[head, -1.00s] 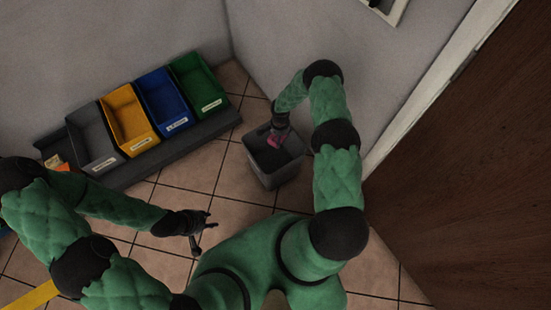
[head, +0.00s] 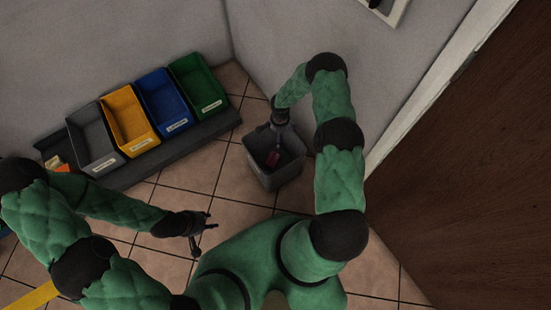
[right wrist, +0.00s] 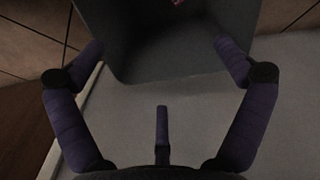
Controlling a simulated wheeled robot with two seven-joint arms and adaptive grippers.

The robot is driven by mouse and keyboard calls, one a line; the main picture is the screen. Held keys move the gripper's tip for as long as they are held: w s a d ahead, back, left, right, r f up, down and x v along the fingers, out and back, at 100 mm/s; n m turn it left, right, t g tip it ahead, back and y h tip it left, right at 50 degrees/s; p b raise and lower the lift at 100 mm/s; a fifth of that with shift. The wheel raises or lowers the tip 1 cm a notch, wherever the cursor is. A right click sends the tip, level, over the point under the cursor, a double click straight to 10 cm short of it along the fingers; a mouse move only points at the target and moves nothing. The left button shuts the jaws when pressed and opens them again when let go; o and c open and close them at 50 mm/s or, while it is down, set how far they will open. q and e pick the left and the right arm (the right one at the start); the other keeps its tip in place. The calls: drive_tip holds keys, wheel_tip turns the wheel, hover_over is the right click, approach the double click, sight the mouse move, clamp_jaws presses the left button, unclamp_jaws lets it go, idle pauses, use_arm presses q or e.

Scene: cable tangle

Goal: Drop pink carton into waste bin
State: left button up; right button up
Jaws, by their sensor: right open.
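The pink carton (head: 273,158) lies inside the grey waste bin (head: 275,182) in the head view, apart from any gripper. In the right wrist view only a small piece of the carton (right wrist: 177,2) shows at the top edge, within the dark bin (right wrist: 180,55). My right gripper (right wrist: 160,50) is open and empty, its fingers spread wide at the bin's near rim. In the head view my right gripper (head: 280,118) is above the back edge of the bin. My left gripper (head: 208,232) is open and empty over the floor, left of the bin.
A row of bins, grey (head: 93,140), yellow (head: 130,120), blue (head: 163,100) and green (head: 199,84), stands on a dark base along the wall at left. Walls meet behind the waste bin. A brown door (head: 460,170) is at right. Tiled floor is free between.

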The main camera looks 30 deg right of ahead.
wheel_tip(320, 180, up, 9)
drive_tip(key=shift+f, duration=0.15)
idle(0.6)
